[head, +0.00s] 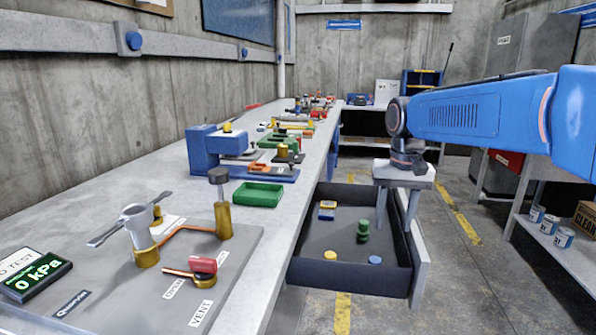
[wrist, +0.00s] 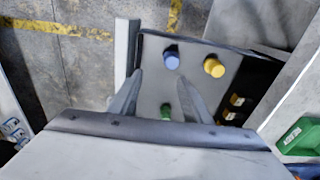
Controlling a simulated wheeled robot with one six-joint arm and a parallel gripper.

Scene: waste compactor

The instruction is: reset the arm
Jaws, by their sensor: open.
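My gripper (head: 396,226) is open and empty, with its two fingers pointing down near the front panel of an open drawer (head: 422,262). In the wrist view the open fingers (wrist: 160,76) show over the drawer floor, with nothing between their tips. My blue arm reaches in from the right. The green piece is partly hidden in the wrist view.
The long workbench (head: 130,190) on the left holds a gauge (head: 36,277), a valve fixture (head: 140,232), a green tray (head: 258,194) and a blue vise (head: 205,150). A shelf with cans (head: 547,224) stands at right. The floor (head: 465,270) between is clear.

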